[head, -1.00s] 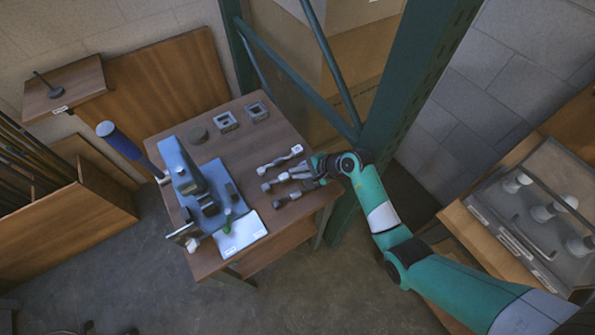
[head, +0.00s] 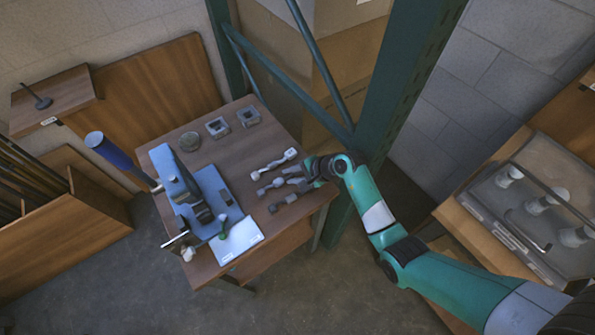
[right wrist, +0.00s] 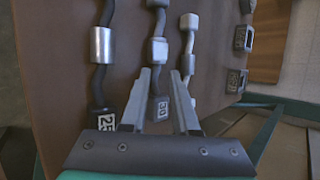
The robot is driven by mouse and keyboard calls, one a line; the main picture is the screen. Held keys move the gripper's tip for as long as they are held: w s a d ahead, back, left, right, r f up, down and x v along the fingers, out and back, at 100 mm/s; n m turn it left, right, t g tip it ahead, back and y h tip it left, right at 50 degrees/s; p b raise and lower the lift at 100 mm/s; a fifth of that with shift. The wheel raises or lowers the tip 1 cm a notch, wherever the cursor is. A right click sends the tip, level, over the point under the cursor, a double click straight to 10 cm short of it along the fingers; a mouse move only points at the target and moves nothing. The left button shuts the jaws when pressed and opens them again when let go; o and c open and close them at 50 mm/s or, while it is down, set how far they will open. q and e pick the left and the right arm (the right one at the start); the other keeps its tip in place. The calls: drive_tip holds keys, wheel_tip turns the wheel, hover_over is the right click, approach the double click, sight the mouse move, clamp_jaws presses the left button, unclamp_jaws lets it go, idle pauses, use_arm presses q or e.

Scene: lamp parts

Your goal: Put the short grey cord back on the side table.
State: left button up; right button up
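Three cords lie side by side on the side table (head: 228,153): a light one (head: 275,163), a grey one in the middle (head: 270,187) and a darker grey one (head: 287,200) nearest the front. In the right wrist view the middle cord (right wrist: 158,50) has an end block marked 30, and the left cord (right wrist: 101,45) one marked 25. The light cord (right wrist: 189,50) is on the right. My right gripper (right wrist: 162,75) is open, its fingers either side of the middle cord's end; contact cannot be told. My left gripper is out of view.
A blue lamp fixture (head: 175,175) and a white sheet (head: 238,240) occupy the table's left and front. Two grey square sockets (head: 248,116) and a round disc (head: 190,141) lie at the back. A green post (head: 405,85) stands close behind my right arm. A tray (head: 500,225) sits at right.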

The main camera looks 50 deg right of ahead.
drive_tip(key=p+v, duration=0.4)
drive_tip(key=v, duration=0.8)
drive_tip(key=shift+r+p, duration=0.35)
drive_tip(key=shift+s, duration=0.15)
